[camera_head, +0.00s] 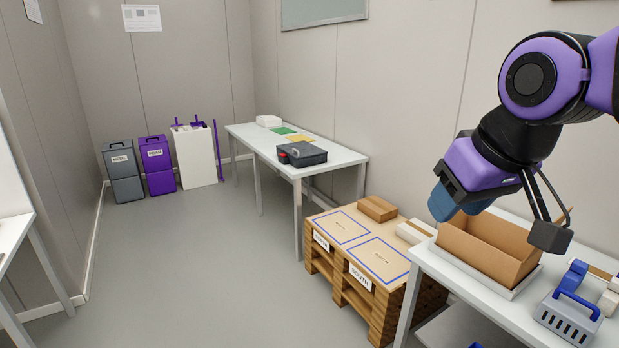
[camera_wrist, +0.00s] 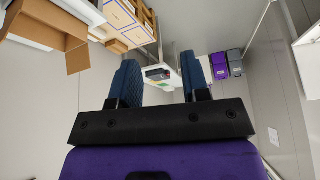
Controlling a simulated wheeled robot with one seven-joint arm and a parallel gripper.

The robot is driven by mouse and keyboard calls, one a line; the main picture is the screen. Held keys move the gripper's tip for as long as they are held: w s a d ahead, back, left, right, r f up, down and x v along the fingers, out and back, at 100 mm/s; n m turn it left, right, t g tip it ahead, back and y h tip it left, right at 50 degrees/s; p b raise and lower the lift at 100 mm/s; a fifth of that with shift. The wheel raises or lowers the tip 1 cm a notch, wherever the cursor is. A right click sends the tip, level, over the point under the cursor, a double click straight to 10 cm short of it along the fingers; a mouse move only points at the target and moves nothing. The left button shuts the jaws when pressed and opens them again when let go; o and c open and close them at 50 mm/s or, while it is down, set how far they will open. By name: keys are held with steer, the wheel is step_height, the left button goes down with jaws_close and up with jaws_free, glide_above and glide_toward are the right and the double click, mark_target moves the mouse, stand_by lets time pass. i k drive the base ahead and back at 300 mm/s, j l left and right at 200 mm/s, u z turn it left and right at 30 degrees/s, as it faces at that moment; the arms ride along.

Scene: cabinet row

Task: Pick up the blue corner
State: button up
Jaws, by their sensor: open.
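A small blue piece (camera_head: 574,274) lies on the white table at the right, behind a grey basket; it may be the blue corner, but its shape is too small to tell. My gripper (camera_head: 445,202) is raised above the left edge of that table, beside an open cardboard box, to the left of the blue piece and apart from it. In the wrist view my gripper (camera_wrist: 160,82) shows two dark blue fingers spread apart with nothing between them. The blue piece is not visible in the wrist view.
The open cardboard box (camera_head: 487,250) stands on the right table (camera_head: 437,272). The grey basket (camera_head: 568,318) with a blue handle and white pieces (camera_head: 608,300) are close to the blue piece. A pallet (camera_head: 372,312) with boxes stands left of the table. The floor at left is clear.

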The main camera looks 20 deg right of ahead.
mark_target(578, 270)
steer(key=i+z, duration=0.25)
steer(key=z, duration=0.2)
steer(key=i+z, duration=0.4)
steer(key=i+j+z, duration=0.1)
steer(key=z, duration=0.35)
steer(key=i+z, duration=0.25)
steer(key=z, duration=0.15)
steer(key=i+z, duration=0.25)
steer(key=z, duration=0.2)
steer(key=i+j+z, duration=0.25)
steer(key=z, duration=0.15)
